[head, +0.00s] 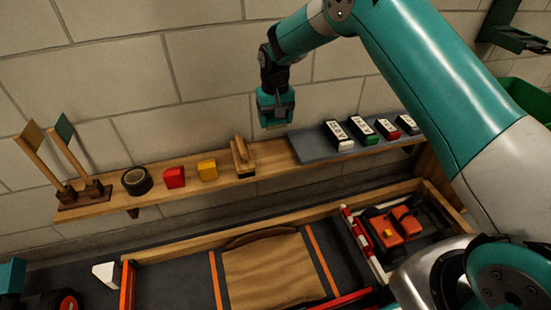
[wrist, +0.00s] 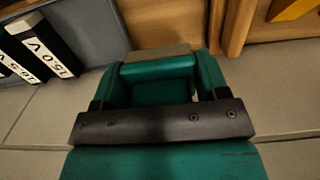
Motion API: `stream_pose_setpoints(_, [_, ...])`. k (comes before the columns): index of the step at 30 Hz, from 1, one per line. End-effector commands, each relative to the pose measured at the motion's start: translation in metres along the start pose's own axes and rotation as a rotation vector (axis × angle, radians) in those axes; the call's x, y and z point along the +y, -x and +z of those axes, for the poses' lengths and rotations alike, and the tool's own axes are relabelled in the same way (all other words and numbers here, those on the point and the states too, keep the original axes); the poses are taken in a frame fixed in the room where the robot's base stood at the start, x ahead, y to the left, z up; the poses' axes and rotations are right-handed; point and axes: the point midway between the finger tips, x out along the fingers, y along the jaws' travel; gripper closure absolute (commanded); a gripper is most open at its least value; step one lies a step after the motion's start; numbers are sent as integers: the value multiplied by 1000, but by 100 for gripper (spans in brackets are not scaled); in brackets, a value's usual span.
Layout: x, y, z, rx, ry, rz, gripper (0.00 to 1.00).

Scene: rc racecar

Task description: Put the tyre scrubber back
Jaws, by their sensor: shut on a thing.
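My gripper (head: 276,112) hangs in the air above the wall shelf, in front of the block wall, with its fingers pointing down. In the wrist view my gripper (wrist: 157,85) is shut on a green block with a tan-grey strip along its far edge, which looks like the tyre scrubber (wrist: 157,70). The fingers hide much of it, and it is hard to make out in the head view. A wooden holder (head: 243,157) with an upright piece stands on the shelf, below and left of my gripper and apart from it.
The wooden shelf (head: 220,183) carries a black tyre (head: 137,181), red block (head: 174,177), yellow block (head: 207,169) and two flags (head: 65,132) at left. Labelled boxes (head: 338,135) stand on a grey mat (head: 310,147) at right. Below is a track with a ramp (head: 272,272) and orange car (head: 394,230).

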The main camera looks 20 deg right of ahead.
Motion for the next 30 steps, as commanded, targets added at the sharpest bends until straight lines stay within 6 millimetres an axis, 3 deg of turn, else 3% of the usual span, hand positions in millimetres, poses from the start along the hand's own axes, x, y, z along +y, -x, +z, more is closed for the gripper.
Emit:
stream_pose_setpoints(1, [0, -21, 0, -2, 0, 0, 54])
stream_pose_setpoints(3, [0, -40, 0, -2, 0, 0, 54])
stream_pose_setpoints(9, [0, -81, -1, 1, 0, 0, 54])
stream_pose_setpoints(16, [0, -98, -1, 2, 0, 0, 54])
stream_pose_setpoints(23, [0, -133, -1, 0, 0, 0, 54])
stream_pose_setpoints(30, [0, -134, -2, 3, 0, 0, 54])
